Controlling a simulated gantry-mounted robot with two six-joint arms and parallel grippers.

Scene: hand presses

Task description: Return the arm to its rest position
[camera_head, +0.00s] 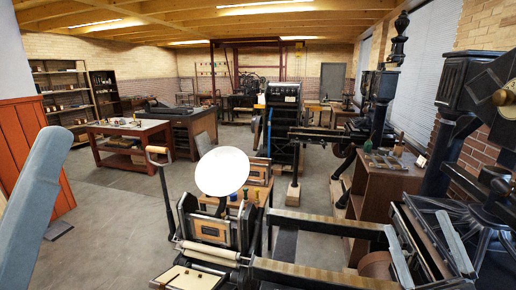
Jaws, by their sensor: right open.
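My right gripper (427,248) is low at the right of the head view. Its two pale grey fingers stand apart with a clear gap, and nothing shows held between them. It appears in front of the dark iron press (484,262) at the lower right. I cannot tell whether it touches the press. A long pale blue-grey part fills the left edge and looks like a link of my left arm. No left gripper fingers show.
A platen press with a round white disc (222,172) and an upright lever stands at the lower centre. A wooden cabinet (382,195) is at the right. A red-framed table (118,152) stands at the left. Grey floor (115,215) is clear at the left centre.

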